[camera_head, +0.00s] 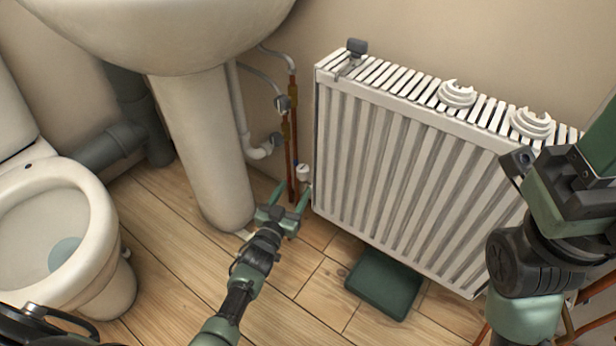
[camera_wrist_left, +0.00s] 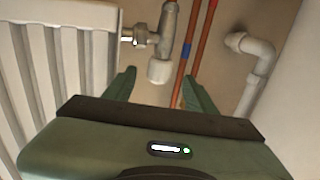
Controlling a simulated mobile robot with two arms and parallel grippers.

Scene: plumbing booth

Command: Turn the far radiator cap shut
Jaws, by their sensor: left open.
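The white radiator cap (camera_head: 303,172) sits on the valve at the lower left corner of the white radiator (camera_head: 400,165), beside the copper pipes. In the left wrist view the cap (camera_wrist_left: 159,70) hangs at the lower end of a metal valve body (camera_wrist_left: 167,30). My left gripper (camera_head: 291,191) is open, its two green fingers pointing at the cap. In the left wrist view the left gripper (camera_wrist_left: 163,88) has one fingertip on either side below the cap, with nothing held. Contact cannot be told. My right gripper (camera_head: 518,168) is partly visible at the right; its jaw opening is unclear.
A washbasin pedestal (camera_head: 203,150) and a toilet (camera_head: 60,230) stand on the left. Copper pipes (camera_head: 292,130) and a white drain pipe (camera_wrist_left: 258,65) run close by. White ring-shaped parts (camera_head: 456,94) rest on the radiator's top.

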